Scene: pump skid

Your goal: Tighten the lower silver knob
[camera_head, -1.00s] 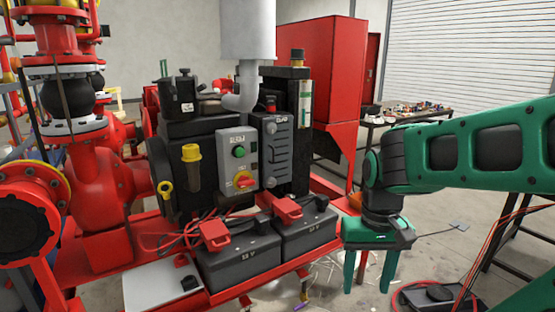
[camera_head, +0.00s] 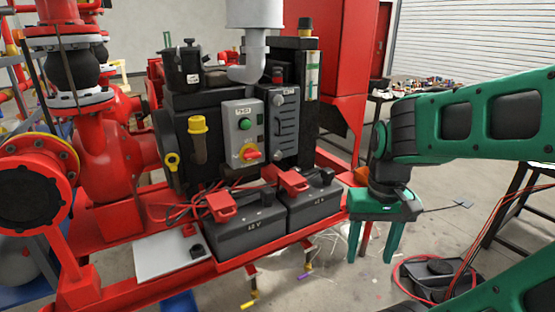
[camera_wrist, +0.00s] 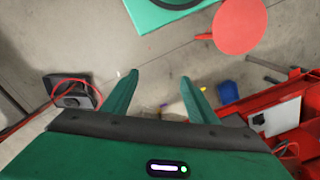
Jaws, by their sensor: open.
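The engine's dark grey side panel (camera_head: 285,125) stands right of a light grey control box with a green button and a red-yellow switch. Small round silvery knobs seem to sit on the panel. The lower one (camera_head: 276,157) is near its bottom left, tiny and hard to make out; its tightness cannot be told. My green gripper (camera_head: 369,258) hangs at the right, fingers down, open and empty, right of the black batteries and well apart from the panel. In the wrist view my gripper (camera_wrist: 158,75) has its fingers spread over bare floor; no knob shows there.
Two black batteries (camera_head: 240,232) with red clamps stand on the red skid frame in front of the panel. A yellow-capped pipe (camera_head: 197,125) is left of the control box. A black device with red cables (camera_head: 436,276) lies on the floor at right. The floor beneath my gripper is mostly clear.

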